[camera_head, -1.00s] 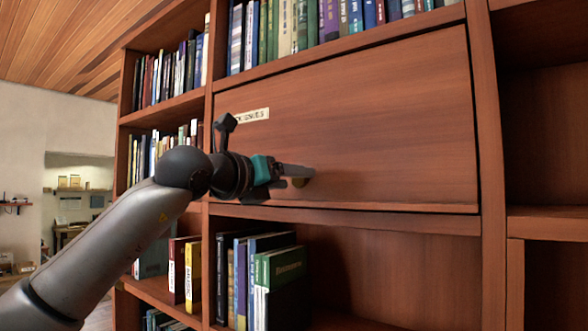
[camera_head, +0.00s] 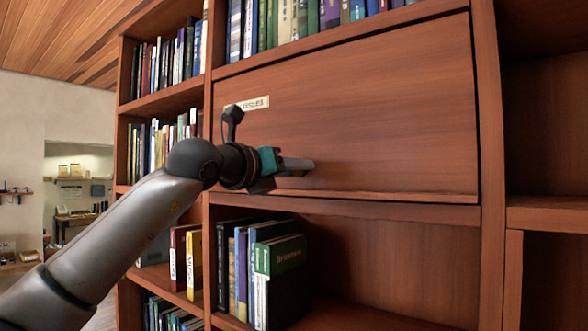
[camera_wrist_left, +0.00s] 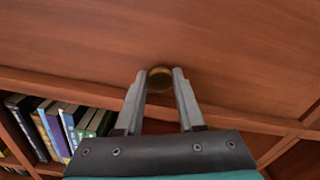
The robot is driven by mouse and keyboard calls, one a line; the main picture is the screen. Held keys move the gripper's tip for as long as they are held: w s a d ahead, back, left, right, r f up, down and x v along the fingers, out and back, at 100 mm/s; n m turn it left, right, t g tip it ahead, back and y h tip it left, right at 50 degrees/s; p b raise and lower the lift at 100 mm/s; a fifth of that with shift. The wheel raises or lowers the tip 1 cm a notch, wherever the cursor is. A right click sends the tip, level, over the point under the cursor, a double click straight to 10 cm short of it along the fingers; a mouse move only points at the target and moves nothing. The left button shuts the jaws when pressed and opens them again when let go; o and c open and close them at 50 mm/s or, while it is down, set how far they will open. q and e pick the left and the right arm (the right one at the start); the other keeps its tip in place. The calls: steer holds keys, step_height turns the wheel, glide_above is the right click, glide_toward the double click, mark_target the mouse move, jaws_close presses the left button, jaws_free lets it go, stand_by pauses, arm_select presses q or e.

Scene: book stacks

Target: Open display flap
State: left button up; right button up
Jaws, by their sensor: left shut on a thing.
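The display flap (camera_head: 385,120) is a wide reddish-brown wooden panel in the bookcase, with a small pale label (camera_head: 254,103) at its upper left. It hangs closed or nearly closed; a thin gap shows along its lower edge. A round brass knob (camera_wrist_left: 160,78) sits low on the flap in the left wrist view. My left gripper (camera_head: 310,166) is at the flap's lower part, its fingers (camera_wrist_left: 160,80) on either side of the knob and shut on it. In the head view the gripper hides the knob. My right gripper is not in view.
Books (camera_head: 300,25) fill the shelf above the flap. Below it, several books (camera_head: 270,270) stand at the left of an open shelf, with bare room to their right. An upright post (camera_head: 488,150) borders empty compartments on the right.

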arm_select(q)
jaws_close()
steer(key=shift+r, duration=0.1)
stand_by(0.8)
